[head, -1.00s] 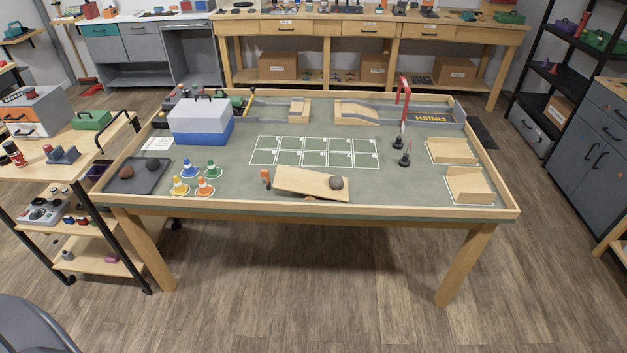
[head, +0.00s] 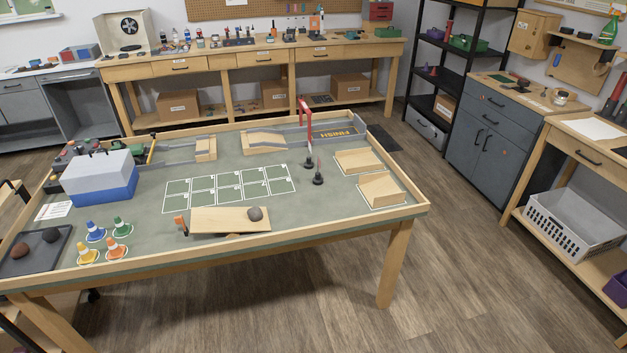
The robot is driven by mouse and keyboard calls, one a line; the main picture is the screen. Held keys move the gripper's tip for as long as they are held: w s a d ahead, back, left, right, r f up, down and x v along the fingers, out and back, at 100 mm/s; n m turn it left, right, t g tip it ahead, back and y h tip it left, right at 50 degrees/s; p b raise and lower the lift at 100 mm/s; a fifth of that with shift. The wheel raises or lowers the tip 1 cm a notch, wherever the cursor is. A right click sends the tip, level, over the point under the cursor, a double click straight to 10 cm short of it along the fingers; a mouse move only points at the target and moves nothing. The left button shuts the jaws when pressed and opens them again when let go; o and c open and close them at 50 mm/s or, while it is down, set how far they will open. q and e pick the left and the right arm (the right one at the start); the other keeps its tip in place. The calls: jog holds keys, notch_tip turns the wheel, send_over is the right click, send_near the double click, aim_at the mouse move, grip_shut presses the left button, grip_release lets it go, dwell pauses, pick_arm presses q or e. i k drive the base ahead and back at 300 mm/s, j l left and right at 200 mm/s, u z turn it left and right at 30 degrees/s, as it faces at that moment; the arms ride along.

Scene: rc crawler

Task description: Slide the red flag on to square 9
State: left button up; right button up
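The grid of white-outlined squares (head: 229,188), two rows of five, lies flat in the middle of the table. Its numbers are too small to read, so I cannot tell which is square 9. The squares look empty. Neither of my grippers is in view.
Two wooden ramps (head: 381,190) are at the right. Several small cones (head: 117,250) and a blue-white box (head: 100,177) are at the left. A raised wooden rim (head: 330,235) surrounds the table (head: 300,215).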

aim_at(317, 179)
jog(key=i+l, duration=0.2)
jog(key=l, duration=0.2)
jog(key=i+l, duration=0.25)
jog(key=l, duration=0.15)
jog(key=i+l, duration=0.2)
jog(key=l, duration=0.15)
